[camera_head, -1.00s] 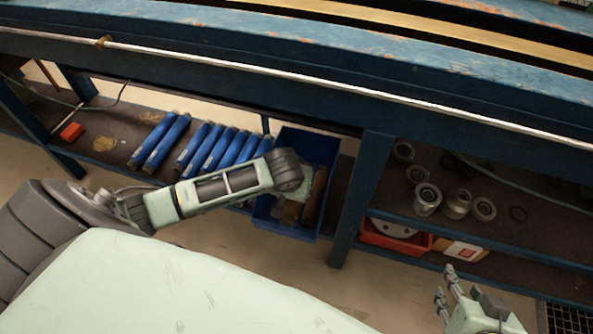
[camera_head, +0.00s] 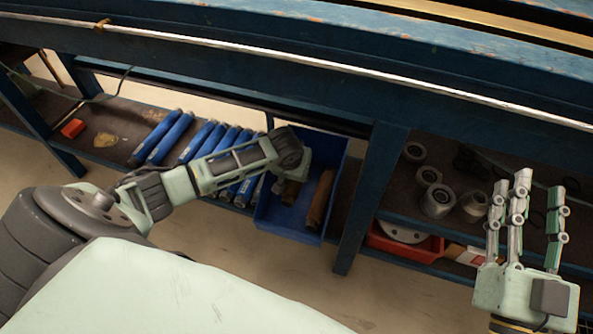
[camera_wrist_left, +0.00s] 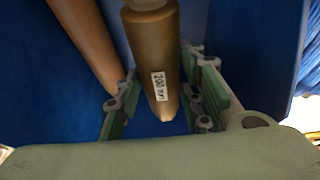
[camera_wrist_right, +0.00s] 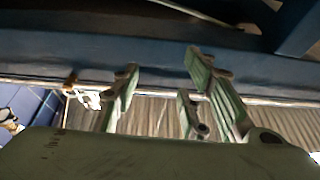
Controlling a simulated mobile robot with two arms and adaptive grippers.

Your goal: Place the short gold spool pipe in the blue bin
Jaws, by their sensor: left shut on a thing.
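The blue bin (camera_head: 283,220) stands on the lower shelf, in the middle of the head view. My left gripper (camera_wrist_left: 160,88) is down in the bin, its fingers on both sides of a gold-brown pipe (camera_wrist_left: 152,50) with a white "200 mm" label. In the head view this looks like the pipe (camera_head: 290,192) partly hidden under my left wrist. A second brown pipe (camera_head: 319,200) lies beside it in the bin and shows at the left in the left wrist view (camera_wrist_left: 88,40). My right gripper (camera_head: 527,190) is raised at the right, open and empty.
Several blue pipes (camera_head: 160,138) lie in a row left of the bin. Grey metal fittings (camera_head: 437,200) and a red tray (camera_head: 405,243) are right of the shelf post (camera_head: 372,190). The bench beam (camera_head: 300,85) runs above the bin.

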